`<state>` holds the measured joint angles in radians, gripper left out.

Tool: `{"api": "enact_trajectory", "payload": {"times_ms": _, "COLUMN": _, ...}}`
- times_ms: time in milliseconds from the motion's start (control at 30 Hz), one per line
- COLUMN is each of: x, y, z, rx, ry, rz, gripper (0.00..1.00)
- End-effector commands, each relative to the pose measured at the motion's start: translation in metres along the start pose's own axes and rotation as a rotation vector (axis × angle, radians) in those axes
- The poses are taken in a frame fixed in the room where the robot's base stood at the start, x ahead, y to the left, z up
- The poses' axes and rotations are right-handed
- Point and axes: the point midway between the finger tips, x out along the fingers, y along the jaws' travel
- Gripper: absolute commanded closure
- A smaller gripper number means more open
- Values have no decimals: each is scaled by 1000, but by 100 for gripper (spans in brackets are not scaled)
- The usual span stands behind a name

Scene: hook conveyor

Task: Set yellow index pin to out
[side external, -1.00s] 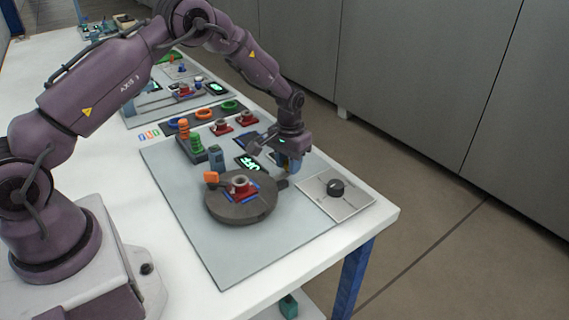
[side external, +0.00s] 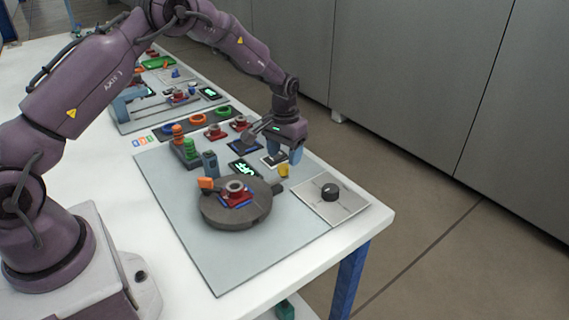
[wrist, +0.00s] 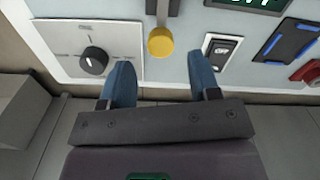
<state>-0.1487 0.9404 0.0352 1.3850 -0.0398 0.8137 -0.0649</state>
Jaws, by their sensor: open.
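In the wrist view the two fingers (wrist: 161,72) are spread apart, with a gap to the pin. The turntable carries a red part with a grey ring on a blue-edged spot.
A black dial on a white plate (side external: 326,215) is right of the pin. A rocker switch (wrist: 222,51) and a green-lit display (side external: 244,168) are close by. An orange-topped post (side external: 206,185) stands at the turntable's left. The grey panel's front is clear.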

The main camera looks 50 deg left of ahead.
Motion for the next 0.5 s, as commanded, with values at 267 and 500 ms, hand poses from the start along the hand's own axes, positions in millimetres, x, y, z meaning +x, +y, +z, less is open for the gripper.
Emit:
{"api": "enact_trajectory", "payload": {"times_ms": 267, "x": -61, "y": 0, "z": 0, "rx": 0, "ry": 4, "rz": 0, "gripper": 44}}
{"api": "enact_trajectory", "payload": {"times_ms": 500, "x": -84, "y": 0, "z": 0, "rx": 0, "ry": 1, "rz": 0, "gripper": 44}}
